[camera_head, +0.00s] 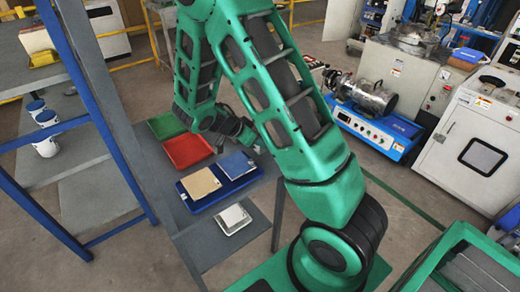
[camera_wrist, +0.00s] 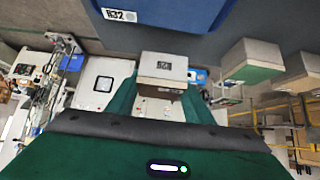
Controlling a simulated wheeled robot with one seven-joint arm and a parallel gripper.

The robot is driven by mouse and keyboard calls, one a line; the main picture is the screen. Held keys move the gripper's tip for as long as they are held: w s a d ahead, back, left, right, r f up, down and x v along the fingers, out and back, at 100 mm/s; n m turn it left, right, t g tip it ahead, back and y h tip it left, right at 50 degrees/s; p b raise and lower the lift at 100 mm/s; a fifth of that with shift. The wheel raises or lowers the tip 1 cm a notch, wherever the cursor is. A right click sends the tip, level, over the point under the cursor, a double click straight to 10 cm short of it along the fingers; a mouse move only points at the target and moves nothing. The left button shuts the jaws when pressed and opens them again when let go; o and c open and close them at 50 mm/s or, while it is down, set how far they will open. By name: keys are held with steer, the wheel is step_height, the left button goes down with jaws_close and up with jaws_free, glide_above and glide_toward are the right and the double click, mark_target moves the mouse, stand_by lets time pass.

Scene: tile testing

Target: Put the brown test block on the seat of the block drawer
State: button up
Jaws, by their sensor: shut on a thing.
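My gripper (camera_wrist: 160,98) is shut on a small block (camera_wrist: 163,66) in the wrist view. The block has a pale grey labelled face and a brownish band, and sits between two dark green fingers. In the head view my gripper (camera_head: 236,132) hangs over the red tray's right side, partly behind my green arm; the held block cannot be made out there. A blue tray (camera_head: 209,204) on the grey table holds a flat tan piece (camera_head: 200,183) and a blue piece (camera_head: 236,165). I cannot tell which thing is the block drawer or its seat.
A red tray (camera_head: 188,151) and a green tray (camera_head: 166,125) lie behind the blue tray. A small white tray (camera_head: 233,218) lies in front. A blue-framed shelf (camera_head: 100,120) stands close at left. Lab machines (camera_head: 377,118) stand at right.

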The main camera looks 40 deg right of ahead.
mark_target(262, 149)
steer(key=shift+f, duration=2)
steer(key=o, duration=1.5)
steer(key=shift+c, duration=0.2)
steer(key=shift+a+r, duration=0.1)
steer(key=v, duration=1.1)
steer(key=shift+a+r, duration=0.25)
steer(key=s+d+r+n+g+y, duration=0.1)
steer(key=s+d+r+n+y, duration=0.1)
steer(key=s+d+r, duration=0.3)
steer(key=s+d+r+n+g+y, duration=0.1)
steer(key=s+d+r+n+y, duration=0.2)
steer(key=s, duration=0.5)
steer(key=s+a+r+n+y, duration=0.1)
steer(key=s+r+n+y, duration=0.1)
steer(key=s, duration=0.5)
steer(key=s+a+r+n+t+y, duration=0.1)
steer(key=s+r+n+y, duration=0.1)
steer(key=s, duration=0.6)
steer(key=shift+a+r+n+t, duration=0.15)
steer(key=shift+r+n+t, duration=0.15)
steer(key=shift+r+n, duration=0.65)
